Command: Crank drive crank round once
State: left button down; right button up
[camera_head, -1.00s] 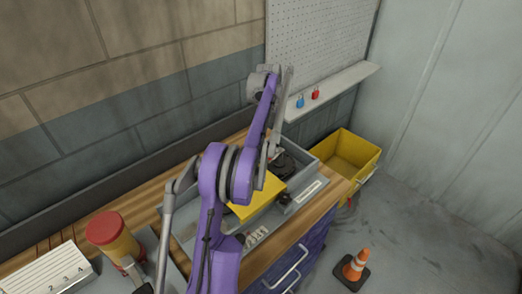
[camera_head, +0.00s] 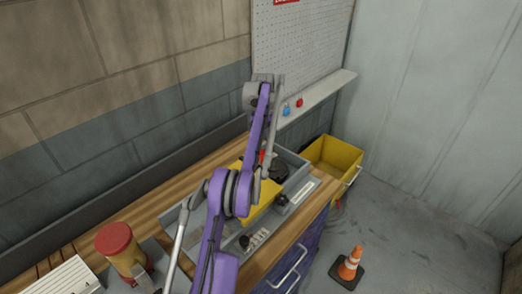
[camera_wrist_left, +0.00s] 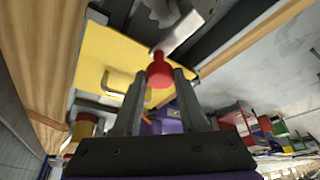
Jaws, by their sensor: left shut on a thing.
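The crank's red knob (camera_wrist_left: 160,72) sits between the two fingers of my left gripper (camera_wrist_left: 161,76) in the left wrist view, and the gripper is shut on it. A grey crank arm (camera_wrist_left: 181,33) runs from the knob toward the top right. In the head view a bit of the red knob (camera_head: 263,155) shows beside my fingers, above the grey tray (camera_head: 306,189) of the drive. A yellow cover (camera_head: 262,199) and a dark round part (camera_head: 279,173) lie in that tray. My arm hides part of the drive. My right gripper is not in view.
A red and yellow cylinder (camera_head: 121,247) stands at the left of the wooden bench (camera_head: 140,212). A yellow bin (camera_head: 333,157) stands beyond the bench's right end, and a cone (camera_head: 350,263) is on the floor. A shelf (camera_head: 322,96) holds a blue and a red padlock.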

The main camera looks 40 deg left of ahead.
pick_arm(q)
jog(key=shift+c, duration=2.2)
grip_release()
jog(key=shift+s, duration=0.15)
